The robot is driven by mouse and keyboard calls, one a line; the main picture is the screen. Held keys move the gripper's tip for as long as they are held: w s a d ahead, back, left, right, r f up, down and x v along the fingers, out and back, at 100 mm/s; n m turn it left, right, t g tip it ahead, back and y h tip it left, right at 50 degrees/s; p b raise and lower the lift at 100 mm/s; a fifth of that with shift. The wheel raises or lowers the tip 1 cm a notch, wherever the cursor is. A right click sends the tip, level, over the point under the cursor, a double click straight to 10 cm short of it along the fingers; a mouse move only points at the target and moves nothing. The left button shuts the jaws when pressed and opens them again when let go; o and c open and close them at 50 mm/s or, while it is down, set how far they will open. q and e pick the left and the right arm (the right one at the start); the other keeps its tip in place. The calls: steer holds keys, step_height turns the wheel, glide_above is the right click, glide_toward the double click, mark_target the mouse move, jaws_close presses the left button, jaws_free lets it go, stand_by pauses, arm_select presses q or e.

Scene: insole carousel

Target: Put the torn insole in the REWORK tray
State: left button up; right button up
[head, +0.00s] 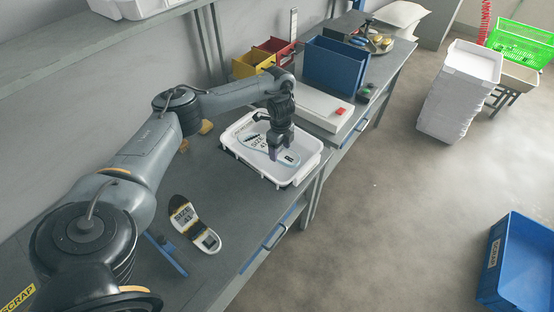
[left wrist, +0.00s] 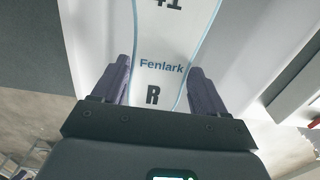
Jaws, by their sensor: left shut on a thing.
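My left gripper (head: 275,152) is over a white tray (head: 307,169) on the grey workbench. It is shut on a pale insole with a blue edge (head: 257,143), gripping it across the end marked "R". In the left wrist view the insole (left wrist: 163,68) lies between the two fingers (left wrist: 158,78) and reads "Fenlark" and part of "41". The insole is in or just above the tray; I cannot tell if it touches the bottom. No tear shows clearly, and no REWORK label is readable on the tray. My right gripper is not in view.
A yellow SCRAP label (head: 18,297) is at the lower left. Yellow (head: 252,64) and blue (head: 336,65) bins stand behind the tray. A blue crate (head: 520,265) is on the floor.

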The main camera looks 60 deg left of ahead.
arm_select(q)
steer(key=shift+s+a+f, duration=0.3)
steer(key=shift+a+f, duration=0.2)
steer(key=shift+a, duration=0.2)
step_height(320, 180, down, 4)
steer(key=b, duration=0.3)
steer(key=shift+r, duration=0.1)
steer(key=o, duration=1)
steer(key=shift+o, duration=0.2)
